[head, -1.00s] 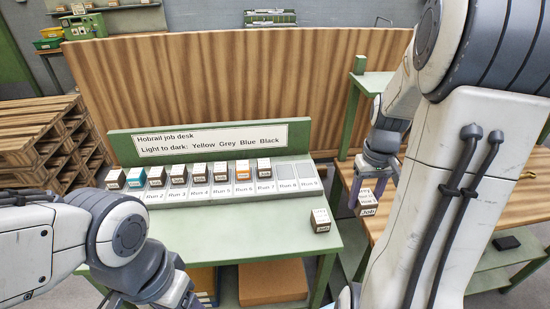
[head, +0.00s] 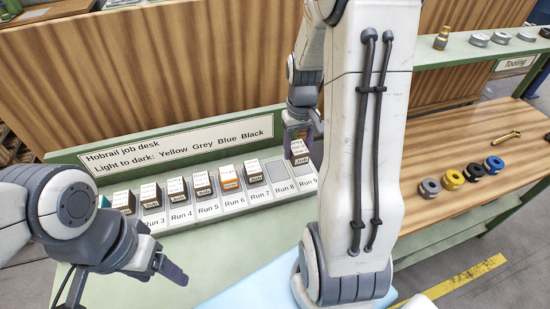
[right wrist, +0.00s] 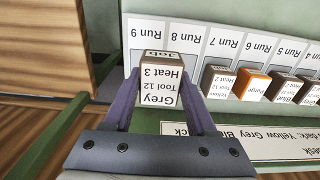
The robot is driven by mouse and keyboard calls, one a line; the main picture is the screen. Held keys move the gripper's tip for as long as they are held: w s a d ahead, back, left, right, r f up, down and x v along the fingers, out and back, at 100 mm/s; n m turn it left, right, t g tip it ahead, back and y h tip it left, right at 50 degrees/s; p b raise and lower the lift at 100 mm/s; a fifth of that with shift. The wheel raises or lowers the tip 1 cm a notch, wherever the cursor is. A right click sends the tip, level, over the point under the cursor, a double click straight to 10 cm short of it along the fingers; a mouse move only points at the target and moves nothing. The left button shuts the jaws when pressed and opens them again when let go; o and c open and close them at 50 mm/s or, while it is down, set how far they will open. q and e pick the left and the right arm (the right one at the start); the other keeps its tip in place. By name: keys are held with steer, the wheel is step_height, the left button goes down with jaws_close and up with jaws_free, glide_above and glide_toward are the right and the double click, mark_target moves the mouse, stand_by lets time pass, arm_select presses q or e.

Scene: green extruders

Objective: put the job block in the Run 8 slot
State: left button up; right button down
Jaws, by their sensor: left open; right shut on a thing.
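My right gripper (head: 302,128) is shut on a brown job block (head: 299,150) with a white label. In the right wrist view the held job block (right wrist: 159,85) reads "Grey, Tool 12, Heat 3". The head view shows it at the right end of the slot row, over or just behind the Run 9 slot; I cannot tell its exact height. The Run 8 slot (head: 278,171) is an empty grey pad to its left. A block stands in the Run 7 slot (head: 254,172). My left gripper (head: 172,268) is open and empty above the desk's front left.
Several labelled blocks fill the lower runs, including an orange one (head: 229,179) in Run 6. A sign (head: 180,145) stands behind the row. A wooden bench (head: 440,130) with coloured rings (head: 452,180) is at right. My right arm hides the desk's right part.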

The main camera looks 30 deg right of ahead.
steer(key=p, duration=0.1)
glide_above(277, 170)
step_height(277, 170, down, 3)
steer(key=shift+s+f, duration=0.1)
steer(key=shift+f, duration=0.05)
step_height(277, 170, down, 4)
steer(key=shift+r+p, duration=0.15)
steer(key=shift+p, duration=0.55)
steer(key=shift+f, duration=0.25)
steer(key=shift+f, duration=0.2)
steer(key=shift+c, duration=1)
jaws_free()
